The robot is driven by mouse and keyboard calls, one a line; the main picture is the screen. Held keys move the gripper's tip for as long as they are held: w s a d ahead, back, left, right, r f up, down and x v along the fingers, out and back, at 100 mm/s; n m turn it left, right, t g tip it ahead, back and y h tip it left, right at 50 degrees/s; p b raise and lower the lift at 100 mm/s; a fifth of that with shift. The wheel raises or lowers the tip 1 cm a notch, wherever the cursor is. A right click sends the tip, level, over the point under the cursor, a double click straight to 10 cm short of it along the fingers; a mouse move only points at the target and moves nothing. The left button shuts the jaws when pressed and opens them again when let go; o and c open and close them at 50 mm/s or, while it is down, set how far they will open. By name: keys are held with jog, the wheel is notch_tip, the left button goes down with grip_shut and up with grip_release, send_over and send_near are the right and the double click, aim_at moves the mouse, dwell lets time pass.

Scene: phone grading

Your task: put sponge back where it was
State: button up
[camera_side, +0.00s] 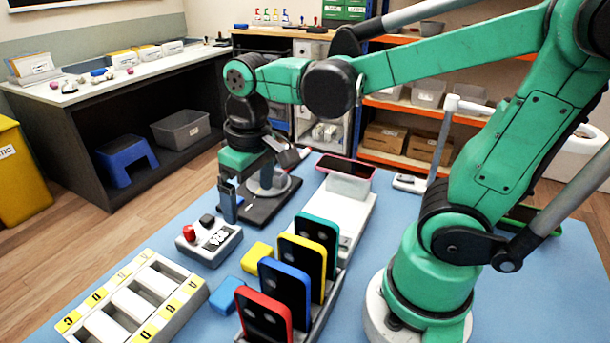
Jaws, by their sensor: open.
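A yellow block (258,254) and a blue block (226,294) lie on the blue mat, left of the row of upright phones. Either could be the sponge; I cannot tell which. My gripper (258,188) is open and empty, with its fingers spread wide. It hangs over a black pad (264,211) with a round grey part, behind the two blocks and apart from them. How high the fingers are above the pad is unclear.
Red, blue, yellow and teal phones (284,293) stand in a rack just right of the blocks. A grey box with a red button (209,243) and a lettered tray (138,300) lie to the left. A pink-edged phone (345,171) rests on a white stand. Bare blue mat (215,277) shows between.

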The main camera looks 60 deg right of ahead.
jog(key=shift+d+r+t, duration=0.15)
jog(key=shift+t, duration=0.85)
jog(key=shift+d+r+t, duration=0.1)
jog(key=shift+d+t, duration=0.05)
jog(key=shift+t, duration=0.85)
jog(key=shift+d+r+t, duration=0.15)
jog(key=shift+t, duration=0.85)
